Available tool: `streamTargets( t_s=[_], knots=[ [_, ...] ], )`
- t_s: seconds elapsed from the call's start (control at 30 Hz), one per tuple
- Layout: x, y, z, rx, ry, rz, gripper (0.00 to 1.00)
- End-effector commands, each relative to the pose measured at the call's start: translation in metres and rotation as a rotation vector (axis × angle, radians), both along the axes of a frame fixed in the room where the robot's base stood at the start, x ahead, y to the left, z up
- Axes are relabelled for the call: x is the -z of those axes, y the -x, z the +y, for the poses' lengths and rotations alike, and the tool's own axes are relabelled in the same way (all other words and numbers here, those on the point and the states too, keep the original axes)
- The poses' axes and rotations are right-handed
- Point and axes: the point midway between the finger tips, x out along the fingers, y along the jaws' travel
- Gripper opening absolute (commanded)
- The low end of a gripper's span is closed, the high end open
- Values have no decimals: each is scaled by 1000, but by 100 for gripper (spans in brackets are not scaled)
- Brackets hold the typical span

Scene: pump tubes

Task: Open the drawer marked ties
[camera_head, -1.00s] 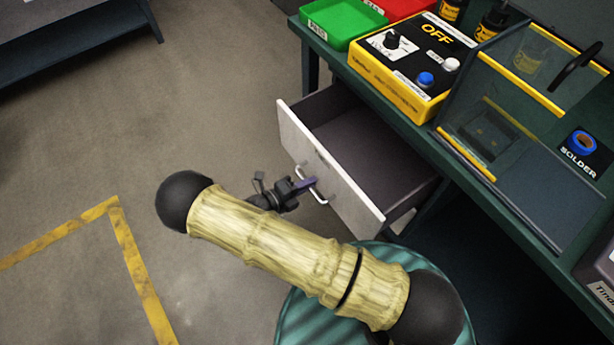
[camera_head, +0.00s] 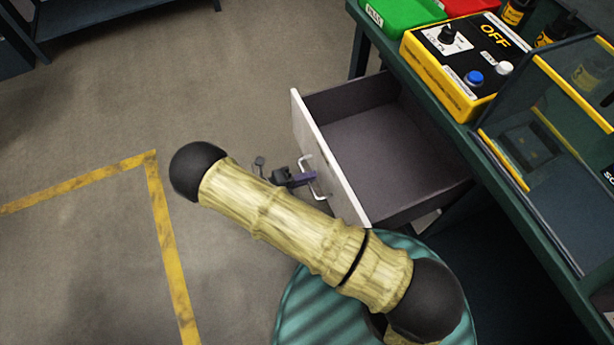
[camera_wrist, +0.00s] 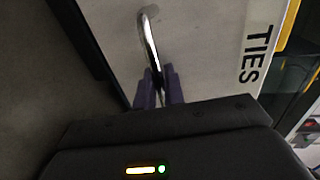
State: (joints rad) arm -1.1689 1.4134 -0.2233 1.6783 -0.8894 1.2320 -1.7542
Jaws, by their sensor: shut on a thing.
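The drawer (camera_head: 372,152) is pulled out from under the bench, and its grey inside looks empty in the head view. Its white front carries a label reading TIES (camera_wrist: 254,54) in the wrist view. A curved metal handle (camera_wrist: 150,38) is fixed to the front; it also shows in the head view (camera_head: 303,161). My gripper (camera_wrist: 158,84) has its purple fingers shut on the handle, one on each side of the bar. In the head view my gripper (camera_head: 308,178) is at the drawer front, partly beside my arm.
Above the drawer, the bench carries a yellow control box (camera_head: 450,75) marked OFF, a green bin (camera_head: 398,12), a red bin (camera_head: 465,6) and a clear-sided enclosure (camera_head: 560,120). Open floor with a yellow line (camera_head: 165,240) lies left of the drawer.

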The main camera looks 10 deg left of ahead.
Motion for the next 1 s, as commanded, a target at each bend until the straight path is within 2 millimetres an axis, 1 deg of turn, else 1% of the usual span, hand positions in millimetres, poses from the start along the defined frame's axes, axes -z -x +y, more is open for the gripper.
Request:
streamTargets(
  t_s=[0.13,0.17,0.2,0.23,0.73,0.87,1.0],
  knots=[
    [1,0,0,0,-3,1,0],
    [1,0,0,0,-3,1,16],
    [1,0,0,0,-3,1,24],
    [1,0,0,0,-3,1,28],
    [0,1,3,-3,-1,0,28],
    [-2,6,13,-5,-3,-1,28],
    [-7,17,33,-5,-4,-1,28]
  ],
)
